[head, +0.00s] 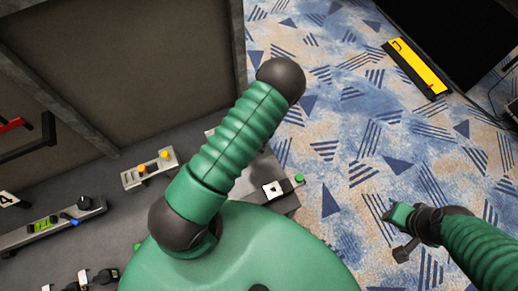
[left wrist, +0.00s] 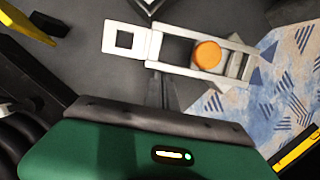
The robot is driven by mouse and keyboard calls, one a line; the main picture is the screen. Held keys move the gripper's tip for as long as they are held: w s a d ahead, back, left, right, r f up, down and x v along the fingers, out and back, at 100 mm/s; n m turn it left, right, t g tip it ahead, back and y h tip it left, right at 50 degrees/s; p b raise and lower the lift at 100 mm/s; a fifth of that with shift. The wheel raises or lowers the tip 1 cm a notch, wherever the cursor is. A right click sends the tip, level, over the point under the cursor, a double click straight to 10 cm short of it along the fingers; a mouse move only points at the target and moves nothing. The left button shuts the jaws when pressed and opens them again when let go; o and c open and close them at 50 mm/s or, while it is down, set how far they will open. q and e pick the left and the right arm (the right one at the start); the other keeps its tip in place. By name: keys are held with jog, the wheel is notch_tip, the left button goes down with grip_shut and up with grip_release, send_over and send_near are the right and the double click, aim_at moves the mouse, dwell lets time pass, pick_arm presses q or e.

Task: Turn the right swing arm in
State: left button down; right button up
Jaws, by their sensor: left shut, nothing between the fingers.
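In the left wrist view, a pale metal bracket (left wrist: 180,52) with an orange knob (left wrist: 207,54) joins a pale plate with a square hole (left wrist: 111,37). I cannot tell for sure which part is the right swing arm. My left gripper (left wrist: 167,92) is shut and empty, its dark fingers pointing at the bracket; whether they touch it is unclear. In the head view my green arm hides the left gripper and part of the bench. A white square plate (head: 281,189) shows there beside a green button (head: 299,178). My right gripper (head: 398,232) hangs over the carpet, away from the bench.
A grey fixture with yellow and orange knobs (head: 150,168) sits on the grey bench left of my arm. A rail with a green level (head: 42,224) lies further left. A dark panel (head: 120,70) stands behind. A yellow bar (head: 415,68) lies at upper right. The patterned carpet (head: 340,130) is mostly clear.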

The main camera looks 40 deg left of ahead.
pick_arm(q)
jog(key=a+m, duration=0.1)
jog(key=a, duration=0.1)
jog(key=s+a+m+b, duration=0.1)
jog(key=m, duration=0.1)
jog(key=shift+s+a+f+m+t, duration=0.1)
jog(key=shift+a+m+t, duration=0.2)
jog(key=shift+a+t, duration=0.1)
jog(key=shift+s+a+m, duration=0.1)
jog(key=shift+a+m, duration=0.9)
jog(key=shift+a+b, duration=0.3)
jog(key=shift+a, duration=0.4)
jog(key=shift+r, duration=0.2)
